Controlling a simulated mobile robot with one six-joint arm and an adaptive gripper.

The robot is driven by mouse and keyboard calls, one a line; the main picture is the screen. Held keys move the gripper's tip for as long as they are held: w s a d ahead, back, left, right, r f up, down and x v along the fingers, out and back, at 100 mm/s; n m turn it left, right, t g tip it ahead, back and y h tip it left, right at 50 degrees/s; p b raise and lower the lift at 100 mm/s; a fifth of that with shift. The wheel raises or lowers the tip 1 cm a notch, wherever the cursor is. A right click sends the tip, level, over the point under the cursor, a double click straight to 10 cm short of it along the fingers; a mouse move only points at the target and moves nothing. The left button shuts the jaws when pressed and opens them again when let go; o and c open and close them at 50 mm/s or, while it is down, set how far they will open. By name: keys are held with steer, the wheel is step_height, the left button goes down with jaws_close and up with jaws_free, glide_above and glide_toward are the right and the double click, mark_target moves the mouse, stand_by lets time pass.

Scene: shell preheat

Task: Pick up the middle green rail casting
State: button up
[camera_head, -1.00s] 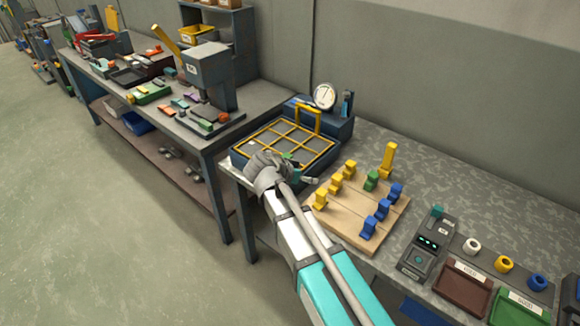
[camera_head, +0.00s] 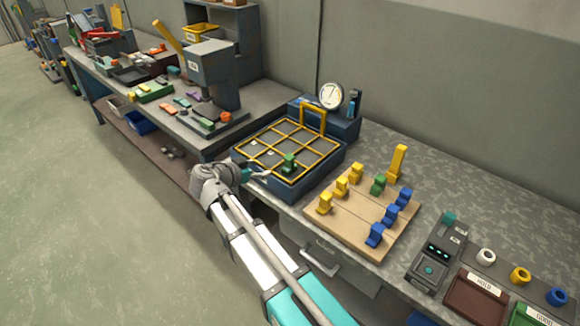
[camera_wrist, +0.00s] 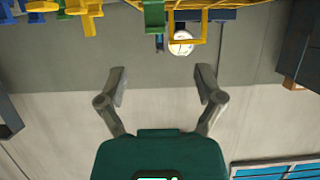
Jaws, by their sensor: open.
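One green rail casting (camera_head: 288,163) stands upright in a front cell of the yellow-gridded tray (camera_head: 318,178). Another green rail casting (camera_head: 379,184) stands on the wooden board (camera_head: 340,235), between a yellow row and a blue row. A green casting (camera_wrist: 154,15) shows at the top edge there, beyond the fingers.
Yellow castings (camera_head: 341,186) and blue castings (camera_head: 392,215) stand on the board. A dial gauge (camera_head: 331,96) rises behind the tray, near a yellow arch (camera_head: 313,117). A grey press (camera_head: 212,75) stands on the left bench. The floor (camera_head: 80,220) at left is open.

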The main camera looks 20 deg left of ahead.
mark_target(286, 161)
steer(key=shift+w, duration=0.1)
steer(key=b+x, duration=0.3)
steer(key=x, duration=0.4)
steer(key=shift+d+f, duration=0.15)
steer(key=shift+f, duration=0.05)
steer(key=shift+w+d+f, duration=0.1)
steer(key=shift+w+d, duration=0.15)
steer(key=shift+w, duration=0.3)
steer(key=shift+d+b+x, duration=0.2)
steer(key=shift+b+x, duration=0.25)
steer(key=shift+x, duration=0.85)
steer(key=shift+d+b+x, duration=0.2)
steer(key=shift+b+x, duration=0.25)
steer(key=shift+x, duration=0.8)
steer(key=shift+r, duration=0.25)
jaws_close()
